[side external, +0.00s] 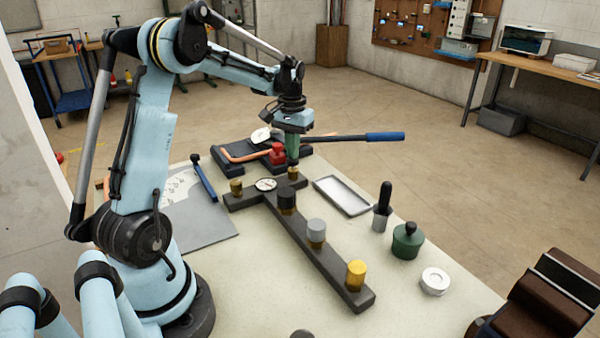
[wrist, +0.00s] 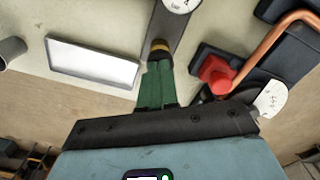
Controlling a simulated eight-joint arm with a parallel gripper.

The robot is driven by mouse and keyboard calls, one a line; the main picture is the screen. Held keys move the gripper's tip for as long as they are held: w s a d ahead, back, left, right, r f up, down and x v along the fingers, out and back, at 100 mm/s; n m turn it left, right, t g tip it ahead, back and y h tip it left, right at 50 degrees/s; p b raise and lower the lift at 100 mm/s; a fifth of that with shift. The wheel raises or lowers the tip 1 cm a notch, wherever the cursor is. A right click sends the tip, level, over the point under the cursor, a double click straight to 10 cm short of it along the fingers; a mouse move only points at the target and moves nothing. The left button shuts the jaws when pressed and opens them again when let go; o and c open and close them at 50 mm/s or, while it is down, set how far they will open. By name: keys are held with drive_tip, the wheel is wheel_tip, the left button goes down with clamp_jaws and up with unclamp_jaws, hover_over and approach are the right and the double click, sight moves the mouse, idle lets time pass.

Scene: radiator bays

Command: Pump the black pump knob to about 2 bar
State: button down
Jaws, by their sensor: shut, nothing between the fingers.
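A dark T-shaped bar (side external: 332,262) on the table carries a black knob (side external: 287,199), a grey knob (side external: 316,231) and a yellow knob (side external: 357,272) along its stem. A round white gauge (side external: 265,184) sits on its crosspiece; its needle is too small to read. The gauge shows partly in the wrist view (wrist: 178,4). My gripper (side external: 292,163) points down with its green fingers shut and empty. Its tips are at or just above a small brass fitting (side external: 293,174) at the crosspiece's right end, which also shows in the wrist view (wrist: 159,47). I cannot tell whether they touch.
A copper pipe (side external: 240,157), red part (side external: 277,153) and long blue-handled lever (side external: 384,136) lie behind the gripper. A shallow tray (side external: 343,195), black-handled tool (side external: 384,197), green pot (side external: 408,241) and white ring (side external: 435,280) stand to the right.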

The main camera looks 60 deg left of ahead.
drive_tip(key=shift+f, duration=0.2)
drive_tip(key=shift+r, duration=1.85)
drive_tip(key=shift+f, duration=0.9)
